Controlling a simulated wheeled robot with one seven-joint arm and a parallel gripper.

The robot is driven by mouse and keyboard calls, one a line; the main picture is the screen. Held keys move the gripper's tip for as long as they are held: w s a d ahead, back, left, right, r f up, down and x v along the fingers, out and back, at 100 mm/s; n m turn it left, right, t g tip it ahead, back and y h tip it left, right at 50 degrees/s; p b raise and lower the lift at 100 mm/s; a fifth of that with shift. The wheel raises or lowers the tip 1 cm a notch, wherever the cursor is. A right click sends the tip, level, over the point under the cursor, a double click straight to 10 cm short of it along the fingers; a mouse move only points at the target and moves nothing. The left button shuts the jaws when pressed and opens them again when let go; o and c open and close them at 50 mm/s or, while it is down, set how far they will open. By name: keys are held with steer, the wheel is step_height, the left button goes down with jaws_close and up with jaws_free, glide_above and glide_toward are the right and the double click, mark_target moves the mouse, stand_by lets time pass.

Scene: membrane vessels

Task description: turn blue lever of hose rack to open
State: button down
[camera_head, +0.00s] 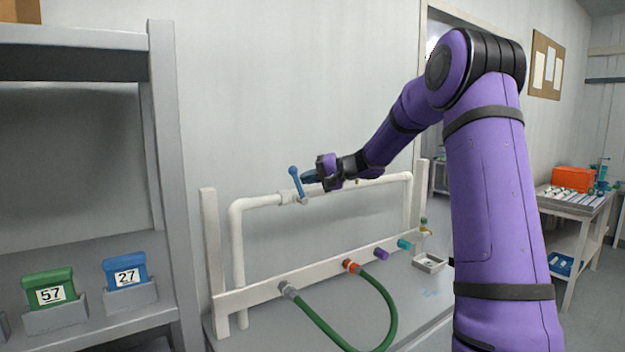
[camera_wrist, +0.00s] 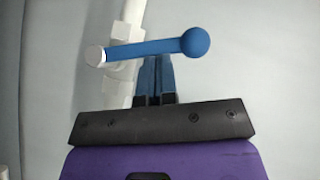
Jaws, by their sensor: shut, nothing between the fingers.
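The blue lever (camera_head: 296,182) stands up from a valve on the white pipe (camera_head: 262,201) of the hose rack, tilted slightly left at its ball end. My gripper (camera_head: 308,177) is shut, with its fingertips close to the lever's right side. In the wrist view the blue lever (camera_wrist: 155,48) lies across the picture with its ball at the right and its pivot at the left. The shut fingers (camera_wrist: 153,75) point at the middle of its shaft. I cannot tell whether they touch it. The fingers hold nothing.
A green hose (camera_head: 385,315) loops from the rack's lower white rail (camera_head: 240,298). Purple and teal fittings (camera_head: 382,253) sit farther right on that rail. A grey shelf (camera_head: 165,150) with bins 57 and 27 stands at the left. The wall behind the pipe is bare.

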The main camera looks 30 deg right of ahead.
steer(key=a+n+g+h, duration=0.1)
steer(key=a+n+h, duration=0.1)
steer(key=shift+a+h, duration=0.3)
steer(key=shift+h, duration=0.1)
steer(key=a+f+n+h, duration=0.1)
steer(key=h, duration=0.1)
steer(key=a+f+n+h, duration=0.1)
steer(key=a+h, duration=0.1)
steer(key=a+f+n+h, duration=0.1)
steer(key=f+h, duration=0.1)
steer(key=shift+s+a+n+g+h, duration=0.1)
steer(key=shift+a+n+g+h, duration=0.05)
steer(key=shift+n+g+h, duration=0.2)
steer(key=shift+a+f, duration=0.1)
steer(key=shift+a, duration=0.05)
stand_by(0.4)
steer(key=w+a+r+v, duration=0.1)
steer(key=w+r+v, duration=0.1)
steer(key=v, duration=1.1)
steer(key=shift+s, duration=0.1)
